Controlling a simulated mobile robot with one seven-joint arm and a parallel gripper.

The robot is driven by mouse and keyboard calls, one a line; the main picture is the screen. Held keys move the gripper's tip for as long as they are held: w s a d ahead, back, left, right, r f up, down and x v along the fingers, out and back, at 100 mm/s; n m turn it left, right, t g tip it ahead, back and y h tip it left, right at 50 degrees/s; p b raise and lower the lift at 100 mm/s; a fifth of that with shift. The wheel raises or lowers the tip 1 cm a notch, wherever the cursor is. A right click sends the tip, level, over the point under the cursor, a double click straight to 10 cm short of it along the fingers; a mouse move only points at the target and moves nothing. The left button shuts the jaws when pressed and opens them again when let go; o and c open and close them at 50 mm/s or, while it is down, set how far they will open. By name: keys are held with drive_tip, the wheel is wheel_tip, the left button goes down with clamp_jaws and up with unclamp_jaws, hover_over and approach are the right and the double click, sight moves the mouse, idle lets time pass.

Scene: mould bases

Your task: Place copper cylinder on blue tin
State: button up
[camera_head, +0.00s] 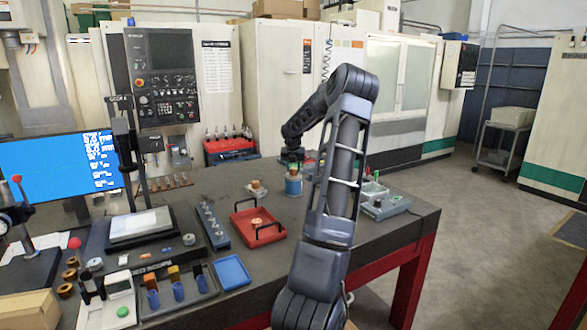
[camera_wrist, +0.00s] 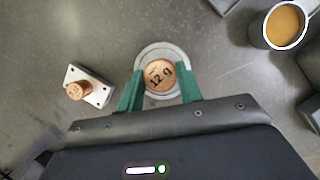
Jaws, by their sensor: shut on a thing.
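My gripper (camera_wrist: 161,82) has two green fingers shut on a round copper cylinder (camera_wrist: 160,74) whose top is marked "12 g". The cylinder is over the pale round top of the tin (camera_wrist: 146,56), whose rim shows around it in the wrist view. In the head view the blue tin (camera_head: 293,187) stands upright on the dark table, directly below my gripper (camera_head: 292,164). I cannot tell whether the cylinder touches the tin.
A metal plate (camera_wrist: 99,92) with another copper piece (camera_wrist: 79,90) lies to the left of the tin. A cup with orange contents (camera_wrist: 284,26) is at upper right in the wrist view. A red tray (camera_head: 266,237) and a blue tray (camera_head: 232,271) stand nearer on the table.

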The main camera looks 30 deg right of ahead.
drive_tip(key=shift+f, duration=0.1)
drive_tip(key=o, duration=1.2)
